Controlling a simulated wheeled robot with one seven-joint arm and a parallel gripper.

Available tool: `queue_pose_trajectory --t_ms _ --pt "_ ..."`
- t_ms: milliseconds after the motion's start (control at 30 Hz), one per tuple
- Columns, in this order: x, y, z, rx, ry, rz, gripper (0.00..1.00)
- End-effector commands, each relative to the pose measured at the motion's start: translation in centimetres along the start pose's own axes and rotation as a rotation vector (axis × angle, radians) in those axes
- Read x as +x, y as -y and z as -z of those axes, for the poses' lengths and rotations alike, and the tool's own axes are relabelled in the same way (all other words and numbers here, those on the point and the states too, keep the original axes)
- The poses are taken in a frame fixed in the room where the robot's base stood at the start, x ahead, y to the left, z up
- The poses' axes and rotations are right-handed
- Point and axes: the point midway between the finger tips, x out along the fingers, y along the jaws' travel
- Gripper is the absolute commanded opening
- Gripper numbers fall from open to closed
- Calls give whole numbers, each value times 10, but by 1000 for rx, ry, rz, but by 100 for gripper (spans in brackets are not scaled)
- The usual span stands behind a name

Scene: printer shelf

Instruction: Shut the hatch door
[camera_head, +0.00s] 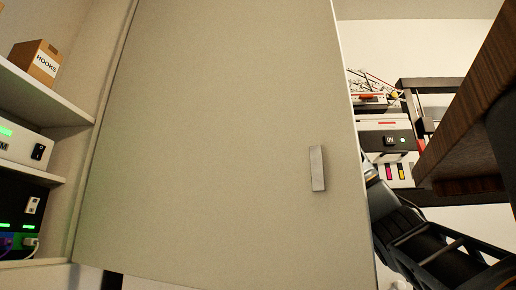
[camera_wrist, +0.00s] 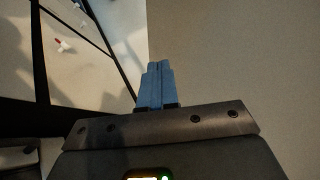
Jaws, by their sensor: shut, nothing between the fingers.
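The hatch door (camera_head: 220,140) is a large plain beige panel that fills the middle of the head view. It stands open, swung out from the shelf at the left, with a small grey handle (camera_head: 317,167) near its right edge. My arm shows at the right, passing behind that edge, and the door hides my gripper there. In the wrist view my gripper's blue fingers (camera_wrist: 158,68) are shut and empty. A beige surface, likely the door (camera_wrist: 235,55), fills the right side, close beside the fingertips. I cannot tell whether they touch it.
At the left, shelves (camera_head: 38,98) hold a HOOKS box (camera_head: 36,61), a white device (camera_head: 20,145) and a black device (camera_head: 18,212) with green lights. At the right, printer-like equipment (camera_head: 385,143) stands behind the door, and a dark wooden edge (camera_head: 465,110) juts in.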

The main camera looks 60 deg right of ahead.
Motion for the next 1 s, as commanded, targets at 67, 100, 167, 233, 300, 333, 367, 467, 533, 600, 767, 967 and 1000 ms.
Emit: queue_pose_trajectory --t_ms 67,100,167,233,300,333,367,467,533,600,767,967,1000 --pt "16 -1 0 1 1 -2 0" --pt "24 -1 -1 1 2 -2 0" --pt "36 -1 0 1 1 -1 0" --pt "48 0 -1 0 2 -1 0" --pt "51 12 0 -2 0 -3 0" --pt "54 16 0 -2 0 -3 0" --pt "55 19 0 -1 0 -3 0" --pt "60 28 0 0 0 -2 0" --pt "63 32 0 1 -1 -1 0" --pt "64 34 0 1 0 0 0" --pt "65 35 0 2 0 0 0" --pt "65 35 0 2 0 0 0" --pt "65 36 0 3 -1 -1 0"
